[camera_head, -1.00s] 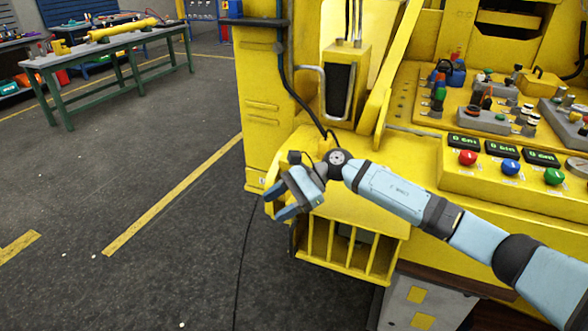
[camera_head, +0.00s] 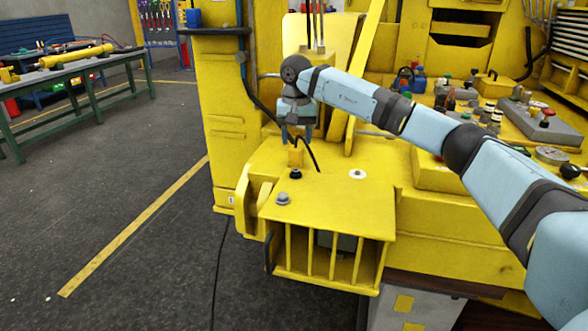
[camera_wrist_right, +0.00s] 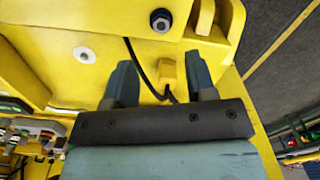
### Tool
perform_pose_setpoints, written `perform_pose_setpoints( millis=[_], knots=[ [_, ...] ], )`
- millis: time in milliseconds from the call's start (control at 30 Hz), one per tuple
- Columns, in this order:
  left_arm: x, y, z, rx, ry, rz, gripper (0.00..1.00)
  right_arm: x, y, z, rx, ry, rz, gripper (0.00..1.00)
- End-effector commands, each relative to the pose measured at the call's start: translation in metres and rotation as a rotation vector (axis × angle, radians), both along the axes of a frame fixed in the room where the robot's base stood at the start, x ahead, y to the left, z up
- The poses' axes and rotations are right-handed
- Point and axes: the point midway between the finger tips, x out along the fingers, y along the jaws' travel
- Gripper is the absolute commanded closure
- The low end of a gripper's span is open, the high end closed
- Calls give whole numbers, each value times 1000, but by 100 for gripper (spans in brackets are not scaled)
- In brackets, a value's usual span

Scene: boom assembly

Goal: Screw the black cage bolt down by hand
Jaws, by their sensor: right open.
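The yellow barred cage (camera_head: 347,257) juts out at the front of the yellow machine. A small black bolt head (camera_head: 295,173) sits on its flat top near the left edge. A grey bolt (camera_head: 283,198) stands a little nearer to me. My right gripper (camera_head: 296,133) is open and points down, behind and above the black bolt, with a small yellow block (camera_head: 295,157) just below its fingertips. In the right wrist view this block (camera_wrist_right: 168,72) shows between the open fingers, apart from both. My left gripper is not in view.
A pale round fitting (camera_head: 357,174) sits on the cage top to the right. A black cable (camera_head: 262,108) runs down behind the gripper. A yellow slanted bar (camera_head: 368,50) rises behind my arm. The floor at left is clear up to a green-legged workbench (camera_head: 75,68).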

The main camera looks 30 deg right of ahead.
Motion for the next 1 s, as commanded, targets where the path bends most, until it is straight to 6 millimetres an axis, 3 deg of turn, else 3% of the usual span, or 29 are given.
perform_pose_setpoints(
  millis=[33, 200, 400, 600, 867, 1000],
  knots=[
    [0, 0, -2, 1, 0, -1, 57, -1, 0, -14, 0, 4, 0, 49],
    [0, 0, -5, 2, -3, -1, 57, -1, 0, -50, 1, 3, 0, 49],
    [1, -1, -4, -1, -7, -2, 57, 0, 1, -80, 1, 3, 0, 49],
    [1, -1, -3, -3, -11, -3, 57, 0, 1, -91, 2, 0, 0, 49],
    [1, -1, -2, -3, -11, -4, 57, 0, 1, -92, 2, 0, 0, 49],
    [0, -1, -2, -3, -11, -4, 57, 0, 1, -92, 2, 0, 0, 79]
  ],
)
